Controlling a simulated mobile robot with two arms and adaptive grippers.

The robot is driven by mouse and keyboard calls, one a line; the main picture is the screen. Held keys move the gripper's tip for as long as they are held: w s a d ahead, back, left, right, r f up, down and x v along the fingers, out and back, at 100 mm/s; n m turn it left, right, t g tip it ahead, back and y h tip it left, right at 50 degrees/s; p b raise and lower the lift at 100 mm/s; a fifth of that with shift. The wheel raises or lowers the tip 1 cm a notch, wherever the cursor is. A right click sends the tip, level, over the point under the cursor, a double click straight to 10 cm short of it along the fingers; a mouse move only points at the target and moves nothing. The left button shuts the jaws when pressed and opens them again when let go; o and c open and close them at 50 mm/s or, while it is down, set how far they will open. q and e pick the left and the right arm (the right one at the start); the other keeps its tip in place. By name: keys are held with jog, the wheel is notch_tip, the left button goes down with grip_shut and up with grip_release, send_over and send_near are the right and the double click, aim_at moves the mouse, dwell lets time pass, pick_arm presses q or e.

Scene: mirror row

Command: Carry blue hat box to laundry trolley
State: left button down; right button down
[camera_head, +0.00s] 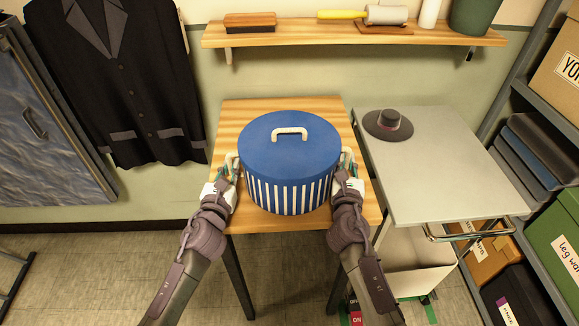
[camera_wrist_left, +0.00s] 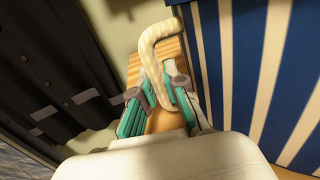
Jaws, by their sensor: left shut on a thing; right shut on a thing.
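The blue hat box (camera_head: 289,150) has a blue lid with a cream top handle and blue-and-white striped sides. It appears to stand upright on the wooden table (camera_head: 245,106). My left gripper (camera_head: 230,172) is shut on the box's left cream rope handle, which shows closely in the left wrist view (camera_wrist_left: 163,75). My right gripper (camera_head: 347,170) is shut at the right side handle, largely hidden by the gripper. The laundry trolley (camera_head: 440,165), with a pale grey top, stands just right of the table.
A dark hat (camera_head: 388,124) lies at the trolley top's back left; the rest of that top is clear. A wall shelf (camera_head: 350,36) holds brushes and a pot. A dark coat (camera_head: 120,75) hangs at left. Shelves with boxes (camera_head: 560,235) stand at right.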

pick_arm(q)
jog(key=shift+r, duration=0.15)
pick_arm(e)
jog(key=shift+r, duration=0.15)
